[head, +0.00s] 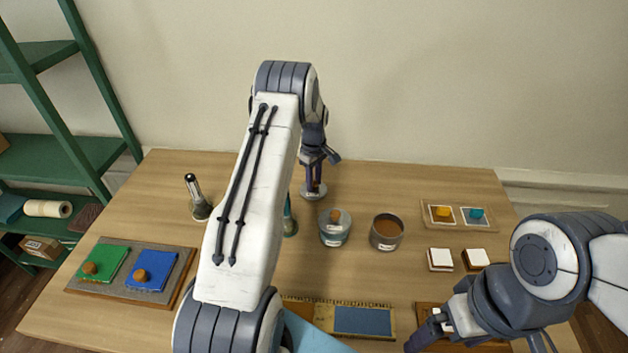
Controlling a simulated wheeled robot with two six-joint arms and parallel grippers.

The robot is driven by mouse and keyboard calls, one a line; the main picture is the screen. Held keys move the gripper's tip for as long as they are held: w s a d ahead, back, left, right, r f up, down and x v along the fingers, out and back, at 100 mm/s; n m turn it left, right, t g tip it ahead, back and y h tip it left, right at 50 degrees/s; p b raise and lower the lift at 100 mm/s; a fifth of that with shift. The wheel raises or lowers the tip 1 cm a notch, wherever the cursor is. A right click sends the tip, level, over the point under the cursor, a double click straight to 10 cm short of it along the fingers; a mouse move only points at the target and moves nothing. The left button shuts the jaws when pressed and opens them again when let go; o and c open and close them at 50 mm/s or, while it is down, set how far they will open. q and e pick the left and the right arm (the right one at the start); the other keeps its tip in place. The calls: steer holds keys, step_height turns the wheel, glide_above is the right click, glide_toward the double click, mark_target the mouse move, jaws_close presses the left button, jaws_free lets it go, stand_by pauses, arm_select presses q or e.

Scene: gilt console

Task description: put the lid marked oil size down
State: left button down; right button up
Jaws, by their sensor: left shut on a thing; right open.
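A round pale lid (314,193) with a brown knob is at the back middle of the table. My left gripper (314,178) points down and is shut on its knob. I cannot tell whether the lid touches the table, and its marking is too small to read. An open pot (386,232) with brown contents and a pale label stands nearer, to the right. Beside it a glass pot (334,229) appears to have a brown knob on top. My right gripper (480,342) is open at the front right, partly cut off by the frame's lower edge.
Two brushes or tools (197,198) and (290,218) stand left of the pots. A board with green and blue pads (134,270) lies left. A tray with yellow and teal pieces (442,224) and small blocks (440,259) lie right.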

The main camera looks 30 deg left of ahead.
arm_select(q)
steer(key=shift+f, duration=0.45)
steer(key=shift+f, duration=0.1)
steer(key=c, duration=0.6)
jaws_free()
